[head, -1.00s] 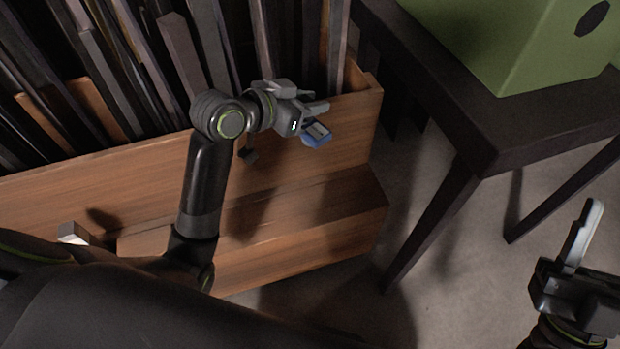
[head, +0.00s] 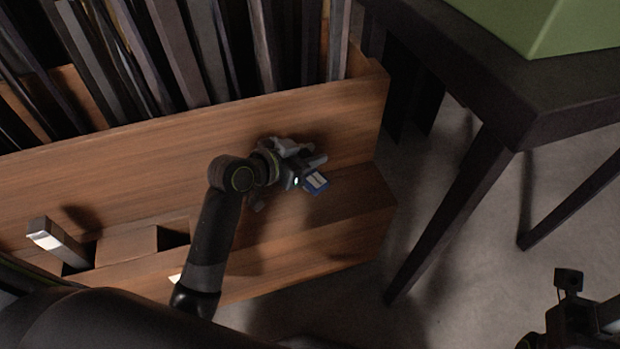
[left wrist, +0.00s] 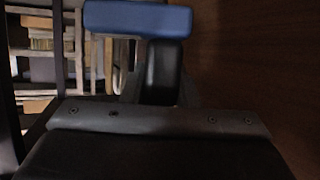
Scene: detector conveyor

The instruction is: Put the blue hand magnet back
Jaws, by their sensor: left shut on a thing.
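The blue hand magnet (head: 317,182) is a small blue block with a pale label face. My left gripper (head: 303,167) is shut on it and holds it in front of the wooden bin's front board, over the lower ledge at its right end. In the left wrist view the magnet (left wrist: 138,18) shows as a blue bar across the top, beyond the gripper's dark body. I cannot tell whether the magnet touches the wood. My right gripper (head: 570,285) is at the lower right, partly cut off, and its jaw state is unclear.
The wooden bin (head: 130,160) holds several upright dark slats. A grey block with a white end (head: 58,240) stands at the ledge's left, near a dark gap (head: 174,237). A dark table (head: 560,110) with a green box (head: 545,25) stands right. Floor (head: 440,275) shows between.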

